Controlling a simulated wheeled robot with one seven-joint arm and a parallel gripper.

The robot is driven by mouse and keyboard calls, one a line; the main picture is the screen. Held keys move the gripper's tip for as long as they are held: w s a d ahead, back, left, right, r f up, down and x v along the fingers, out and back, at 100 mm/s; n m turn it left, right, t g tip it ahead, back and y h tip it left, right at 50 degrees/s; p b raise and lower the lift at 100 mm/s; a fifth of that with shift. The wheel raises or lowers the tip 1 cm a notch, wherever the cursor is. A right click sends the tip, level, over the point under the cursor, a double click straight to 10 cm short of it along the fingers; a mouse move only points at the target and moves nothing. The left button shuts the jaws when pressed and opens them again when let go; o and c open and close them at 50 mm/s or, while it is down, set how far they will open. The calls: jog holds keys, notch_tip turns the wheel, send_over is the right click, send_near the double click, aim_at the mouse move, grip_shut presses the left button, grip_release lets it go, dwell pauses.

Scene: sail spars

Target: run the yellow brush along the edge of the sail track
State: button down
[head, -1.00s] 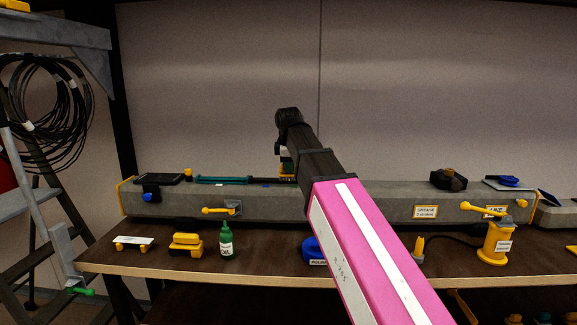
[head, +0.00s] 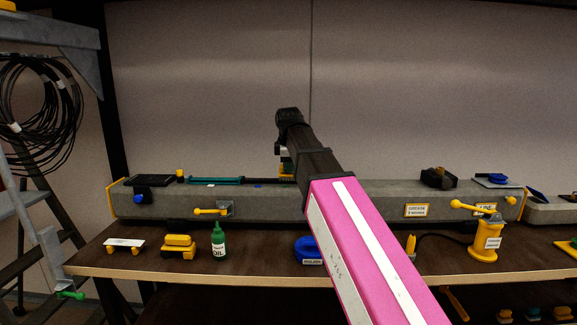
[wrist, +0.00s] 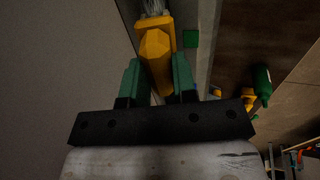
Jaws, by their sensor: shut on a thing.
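My gripper (wrist: 158,78) is shut on the yellow brush (wrist: 155,52), its green fingers on either side of the handle. The grey bristles (wrist: 153,8) point away from my gripper, at the top of the wrist view. A dark strip, seemingly the sail track (head: 262,180), runs along the spar's top. I cannot tell whether the bristles touch it; my arm hides part of this area.
A teal tool (head: 215,181) lies on the spar left of the brush. A black fitting (head: 438,178) stands on it to the right. A green oil bottle (head: 218,241), yellow blocks (head: 178,246) and a yellow pump (head: 485,241) stand on the bench (head: 270,264) in front.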

dwell(0.4)
jog(key=shift+d, duration=1.4)
jog(key=shift+d, duration=0.15)
jog(key=shift+s+d, duration=0.1)
jog(key=shift+d, duration=1.2)
jog(key=shift+a, duration=0.4)
jog(key=shift+a, duration=0.15)
